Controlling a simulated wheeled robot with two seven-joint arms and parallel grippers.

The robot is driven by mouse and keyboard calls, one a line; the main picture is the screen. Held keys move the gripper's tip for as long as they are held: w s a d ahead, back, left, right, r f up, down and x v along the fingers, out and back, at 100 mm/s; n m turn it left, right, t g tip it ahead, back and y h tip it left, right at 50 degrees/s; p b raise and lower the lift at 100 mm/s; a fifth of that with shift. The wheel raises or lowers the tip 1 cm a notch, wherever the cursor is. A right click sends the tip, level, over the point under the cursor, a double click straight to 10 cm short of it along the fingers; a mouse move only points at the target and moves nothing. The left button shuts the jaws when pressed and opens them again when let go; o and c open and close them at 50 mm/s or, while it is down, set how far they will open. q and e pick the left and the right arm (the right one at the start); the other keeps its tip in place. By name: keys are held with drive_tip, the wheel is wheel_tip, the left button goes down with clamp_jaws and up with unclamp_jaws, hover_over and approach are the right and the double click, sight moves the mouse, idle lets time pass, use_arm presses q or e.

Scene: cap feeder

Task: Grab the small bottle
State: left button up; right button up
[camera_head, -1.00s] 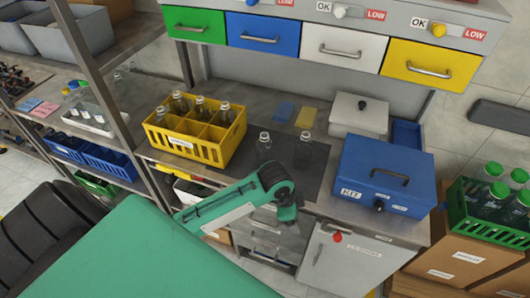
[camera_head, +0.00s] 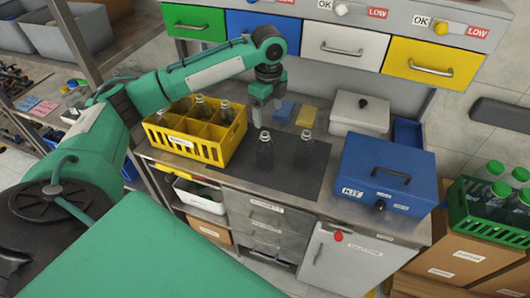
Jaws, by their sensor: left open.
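Two small clear bottles stand upright on the dark mat (camera_head: 285,178) on the bench: a left bottle (camera_head: 265,152) and a right bottle (camera_head: 304,149). Several similar bottles stand in the yellow divided crate (camera_head: 215,155) to their left. My left gripper (camera_head: 261,118) points down, open and empty, above and just behind the left bottle in the picture. I cannot tell its exact height over the mat. My right gripper is not in view.
A blue kit box (camera_head: 385,175) and a white lidded box (camera_head: 359,112) stand to the right. Blue and yellow sponges (camera_head: 306,116) lie behind the bottles. Coloured drawers (camera_head: 345,47) overhang the back. A green crate of green-capped bottles (camera_head: 470,215) is at far right.

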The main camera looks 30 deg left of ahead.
sight(265, 134)
use_arm(q)
drive_tip(key=f, duration=0.2)
drive_tip(key=f+p, duration=0.1)
drive_tip(key=f, duration=0.1)
drive_tip(key=a+f+p, duration=0.1)
drive_tip(key=f, duration=0.2)
drive_tip(key=shift+f, duration=0.1)
drive_tip(key=shift+f+p, duration=0.4)
drive_tip(key=shift+f, duration=0.05)
drive_tip(key=f, duration=0.1)
drive_tip(key=f+p, duration=0.1)
drive_tip(key=f, duration=0.1)
drive_tip(key=shift+w+a+f+p, duration=0.1)
drive_tip(key=shift+a+f+p, duration=0.15)
drive_tip(key=shift+f+p, duration=0.05)
drive_tip(key=shift+f, duration=0.5)
drive_tip(key=c, duration=1.3)
drive_tip(key=shift+r, duration=0.1)
